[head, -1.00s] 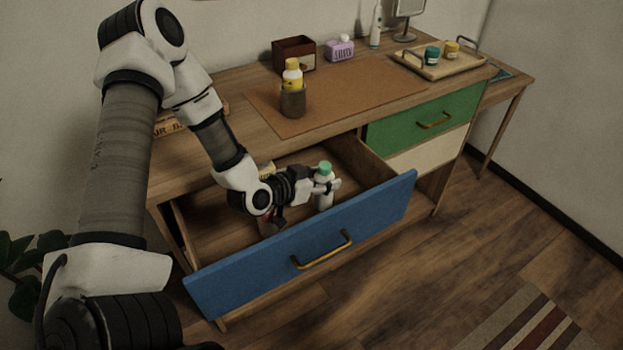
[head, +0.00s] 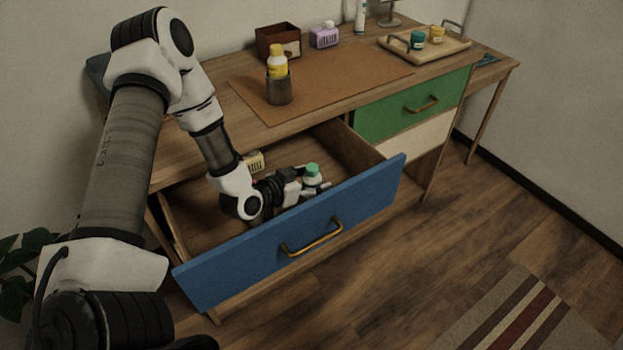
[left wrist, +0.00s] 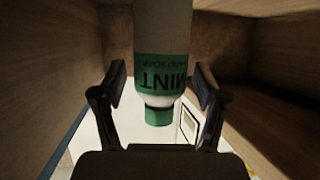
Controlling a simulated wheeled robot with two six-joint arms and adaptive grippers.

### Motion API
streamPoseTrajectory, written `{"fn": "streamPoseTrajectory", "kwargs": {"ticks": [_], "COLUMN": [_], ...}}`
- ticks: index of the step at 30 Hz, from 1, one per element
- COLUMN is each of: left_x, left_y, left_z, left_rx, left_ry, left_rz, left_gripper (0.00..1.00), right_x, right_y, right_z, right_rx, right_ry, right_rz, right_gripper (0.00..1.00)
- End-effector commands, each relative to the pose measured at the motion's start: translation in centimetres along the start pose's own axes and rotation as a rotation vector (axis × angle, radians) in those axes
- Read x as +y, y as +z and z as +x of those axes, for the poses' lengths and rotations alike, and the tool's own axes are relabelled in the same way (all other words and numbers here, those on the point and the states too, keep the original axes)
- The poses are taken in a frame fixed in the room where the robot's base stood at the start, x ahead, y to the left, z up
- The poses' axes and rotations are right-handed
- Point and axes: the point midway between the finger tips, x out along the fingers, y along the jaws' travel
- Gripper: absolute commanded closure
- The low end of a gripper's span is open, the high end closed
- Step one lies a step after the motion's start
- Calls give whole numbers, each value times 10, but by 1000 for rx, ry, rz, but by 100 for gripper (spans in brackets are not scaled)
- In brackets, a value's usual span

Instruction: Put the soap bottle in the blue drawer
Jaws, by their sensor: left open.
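The soap bottle (head: 312,174), white with a green cap, stands inside the open blue drawer (head: 345,212). Its lower part is hidden behind the drawer front. In the left wrist view the bottle (left wrist: 162,60) shows its green "MINT" label between the two fingers, with a gap on each side. My left gripper (head: 318,187) is low in the drawer, open around the bottle. My right gripper is not in view.
A cream-labelled item (head: 254,161) is also in the drawer, behind my left arm. The drawer's back right floor looks clear.

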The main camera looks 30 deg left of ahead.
Motion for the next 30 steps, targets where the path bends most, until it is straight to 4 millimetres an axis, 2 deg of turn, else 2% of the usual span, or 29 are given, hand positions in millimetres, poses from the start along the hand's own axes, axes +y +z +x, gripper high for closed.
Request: {"fn": "streamPoseTrajectory", "kwargs": {"ticks": [4,12,15,26,30], "left_x": [-1,-1,-1,0,0], "left_y": [-4,-6,-5,-3,-16], "left_z": [-12,-62,-73,-76,-82], "left_rx": [-1,0,1,0,0], "left_ry": [-2,-4,-2,0,0], "left_rz": [-5,-8,-4,1,1], "left_gripper": [27,27,27,27,27], "right_x": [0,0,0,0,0], "right_y": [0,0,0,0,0], "right_z": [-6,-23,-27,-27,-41], "right_rx": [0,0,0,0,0], "right_ry": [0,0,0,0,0], "right_rz": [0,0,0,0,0], "right_gripper": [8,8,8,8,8]}}
